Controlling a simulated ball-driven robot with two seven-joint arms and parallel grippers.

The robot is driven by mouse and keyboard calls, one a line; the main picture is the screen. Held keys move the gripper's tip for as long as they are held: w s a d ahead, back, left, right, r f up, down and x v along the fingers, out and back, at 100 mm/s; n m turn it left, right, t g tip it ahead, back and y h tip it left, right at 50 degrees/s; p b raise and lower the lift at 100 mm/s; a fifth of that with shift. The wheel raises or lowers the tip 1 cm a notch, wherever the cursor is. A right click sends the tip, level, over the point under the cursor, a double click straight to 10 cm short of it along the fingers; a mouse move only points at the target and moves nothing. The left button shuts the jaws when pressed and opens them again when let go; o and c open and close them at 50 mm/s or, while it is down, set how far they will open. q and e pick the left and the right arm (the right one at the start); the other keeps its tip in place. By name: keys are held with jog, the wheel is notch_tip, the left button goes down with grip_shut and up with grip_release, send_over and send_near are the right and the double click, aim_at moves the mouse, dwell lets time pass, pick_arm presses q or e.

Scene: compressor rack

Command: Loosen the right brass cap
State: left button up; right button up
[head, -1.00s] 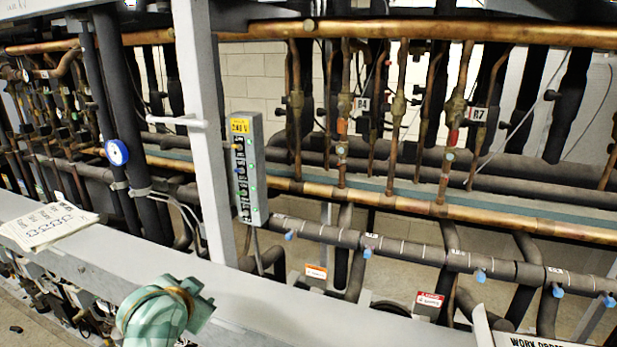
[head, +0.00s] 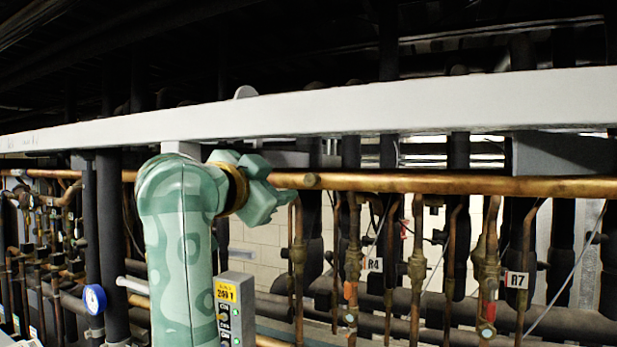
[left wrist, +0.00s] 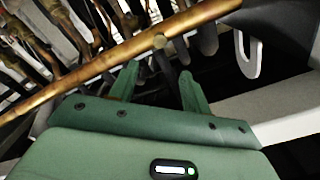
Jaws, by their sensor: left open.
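A small round brass-coloured cap (head: 312,180) sits on the long horizontal copper pipe (head: 450,184) in the head view. It also shows in the left wrist view (left wrist: 160,41), just beyond the fingertips. My left gripper (head: 264,190) is raised beside the copper pipe, left of the round cap. In the left wrist view its two green fingers (left wrist: 159,72) are apart with nothing between them. My right gripper is not in view.
A white beam (head: 380,108) runs across just above the copper pipe. A grey control box (head: 236,305) stands beside my forearm, partly hidden. A blue-rimmed gauge (head: 95,298) is at the left. A pale loop (left wrist: 246,55) rises from the beam near the gripper.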

pick_arm(q)
jog(key=p, duration=0.2)
send_near(309, 181)
jog(key=p+x, duration=0.1)
jog(key=x, duration=0.3)
jog(key=p+x, duration=0.2)
jog(key=x, duration=0.2)
jog(key=shift+r, duration=0.2)
jog(key=shift+w+d+p, duration=0.2)
jog(key=shift+w+p, duration=0.1)
jog(key=shift+w, duration=0.05)
jog(key=shift+w+d+f, duration=0.1)
jog(key=shift+w+f, duration=0.1)
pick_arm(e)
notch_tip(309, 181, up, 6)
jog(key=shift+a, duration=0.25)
